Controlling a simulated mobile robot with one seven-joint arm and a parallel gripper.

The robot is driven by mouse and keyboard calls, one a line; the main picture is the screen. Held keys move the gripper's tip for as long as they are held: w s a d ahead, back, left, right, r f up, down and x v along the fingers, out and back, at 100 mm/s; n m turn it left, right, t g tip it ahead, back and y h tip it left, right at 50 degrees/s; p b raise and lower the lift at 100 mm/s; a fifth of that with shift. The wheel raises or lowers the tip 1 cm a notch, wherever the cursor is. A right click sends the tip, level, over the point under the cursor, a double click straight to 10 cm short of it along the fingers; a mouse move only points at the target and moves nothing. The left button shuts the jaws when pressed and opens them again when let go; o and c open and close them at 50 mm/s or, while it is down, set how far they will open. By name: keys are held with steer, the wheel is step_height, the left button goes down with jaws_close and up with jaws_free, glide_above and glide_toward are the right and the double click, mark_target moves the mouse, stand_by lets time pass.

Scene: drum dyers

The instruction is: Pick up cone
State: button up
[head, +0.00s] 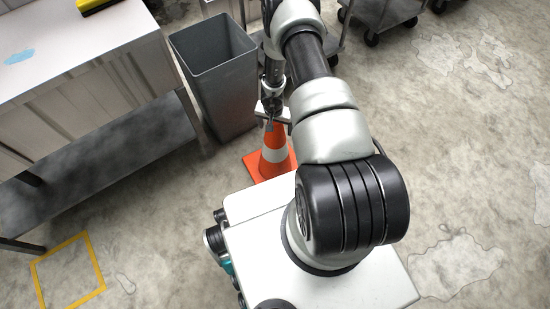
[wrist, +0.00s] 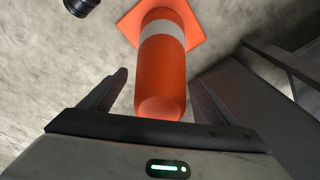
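An orange traffic cone (head: 274,145) with a white band and a square orange base stands upright on the concrete floor, just beyond my white base in the head view. In the wrist view the cone (wrist: 161,75) points its rounded top toward my gripper. My gripper (wrist: 158,90) is open, with one dark finger on each side of the cone's upper part. Gaps show between the fingers and the cone, wider on the left. In the head view my gripper (head: 272,117) is over the cone's top and partly hides it.
A grey bin (head: 222,85) stands behind and left of the cone. A metal workbench (head: 90,75) with a lower shelf is at left. Carts (head: 385,15) stand at the back. A yellow square (head: 68,272) marks the floor at lower left. The floor at right is clear.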

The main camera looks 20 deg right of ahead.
steer(key=c, duration=1.8)
jaws_close()
steer(key=shift+r, duration=0.1)
